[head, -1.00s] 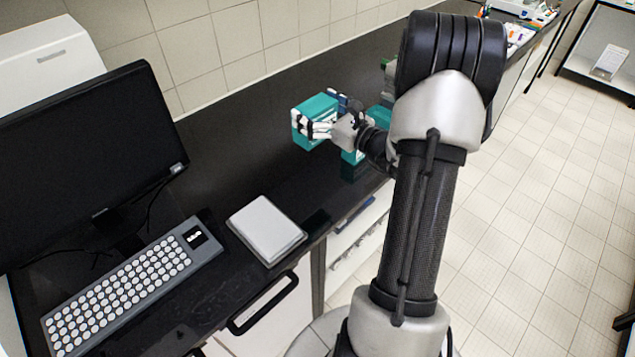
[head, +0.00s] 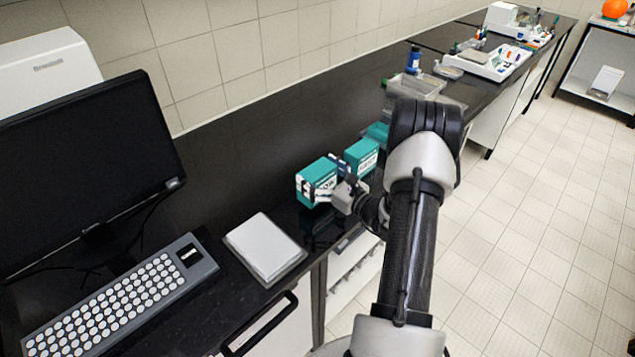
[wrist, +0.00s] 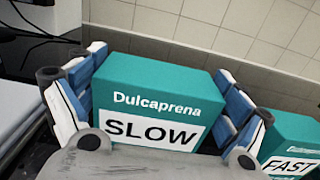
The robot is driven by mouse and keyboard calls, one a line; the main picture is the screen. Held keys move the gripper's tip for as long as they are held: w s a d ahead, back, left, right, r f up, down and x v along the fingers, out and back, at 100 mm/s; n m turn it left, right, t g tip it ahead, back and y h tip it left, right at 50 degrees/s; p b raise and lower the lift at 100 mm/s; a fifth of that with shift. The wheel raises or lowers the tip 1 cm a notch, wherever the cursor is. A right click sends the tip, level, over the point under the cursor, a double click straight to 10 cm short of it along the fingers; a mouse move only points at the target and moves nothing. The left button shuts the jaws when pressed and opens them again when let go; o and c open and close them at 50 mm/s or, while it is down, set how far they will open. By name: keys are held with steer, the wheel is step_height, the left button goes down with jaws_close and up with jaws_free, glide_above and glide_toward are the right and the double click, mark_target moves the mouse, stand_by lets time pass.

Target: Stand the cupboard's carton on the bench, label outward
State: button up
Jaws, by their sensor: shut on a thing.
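My gripper (head: 326,186) is shut on a teal carton (head: 314,172), with one finger on each side of it. In the wrist view the carton (wrist: 160,78) looks upright, and its white label, reading "SLOW" under "Dulcaprena", faces my wrist and the bench's open front side. The carton is at or just above the black bench top (head: 235,160); I cannot tell whether its base touches. The fingers and palm hide part of its lower front.
A second teal carton (head: 361,156), labelled "FAST" (wrist: 290,165), stands close on the right. Another teal box (head: 378,131) is behind it. A white flat device (head: 263,246), a keyboard (head: 120,305) and a monitor (head: 85,160) are to the left. Clear trays (head: 415,84) stand farther back.

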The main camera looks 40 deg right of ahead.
mark_target(324, 186)
steer(key=shift+f, duration=1.4)
steer(key=shift+f+b, duration=0.1)
steer(key=shift+b, duration=0.25)
steer(key=o, duration=1)
